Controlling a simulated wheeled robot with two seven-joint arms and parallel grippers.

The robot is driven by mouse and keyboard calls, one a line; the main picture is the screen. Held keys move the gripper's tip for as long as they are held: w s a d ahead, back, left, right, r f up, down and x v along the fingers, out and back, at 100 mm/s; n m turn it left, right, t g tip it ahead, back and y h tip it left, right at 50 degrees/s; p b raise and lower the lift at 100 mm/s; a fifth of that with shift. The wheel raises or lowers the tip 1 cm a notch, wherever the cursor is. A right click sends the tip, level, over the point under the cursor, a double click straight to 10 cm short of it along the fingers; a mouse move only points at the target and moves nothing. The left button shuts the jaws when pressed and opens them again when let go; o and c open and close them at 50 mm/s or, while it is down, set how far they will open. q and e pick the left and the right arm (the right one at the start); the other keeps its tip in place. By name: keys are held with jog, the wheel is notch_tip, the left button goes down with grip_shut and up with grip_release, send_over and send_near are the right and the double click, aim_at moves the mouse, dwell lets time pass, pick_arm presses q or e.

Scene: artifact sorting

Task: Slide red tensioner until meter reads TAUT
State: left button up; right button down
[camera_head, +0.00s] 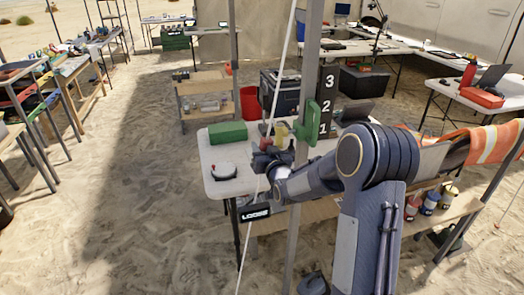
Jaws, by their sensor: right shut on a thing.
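A pale guy rope (286,50) runs slanting down past a grey metal pole (310,65). A small dark meter (256,212) at the rope reads LOOSE. My right gripper (264,165) is at the rope above the meter, shut on the red tensioner. A little red (264,142) shows at the gripper's top; the gripper hides most of the tensioner. My left gripper is out of view.
Behind the gripper, a white table (222,185) holds a green box (228,132) and a round white device (223,171). A green bracket (307,122) is on the pole. A black board marked 1, 2, 3 (328,85) stands behind.

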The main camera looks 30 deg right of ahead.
jog(key=shift+d+r, duration=0.2)
jog(key=shift+r, duration=0.9)
jog(key=c, duration=1)
grip_release()
jog(key=shift+c, duration=0.2)
jog(key=s+a+b, duration=0.1)
jog(key=s+b, duration=0.1)
jog(key=s, duration=0.5)
jog(key=shift+s+a+b, duration=0.15)
jog(key=shift+s+b, duration=0.15)
jog(key=shift+s, duration=0.1)
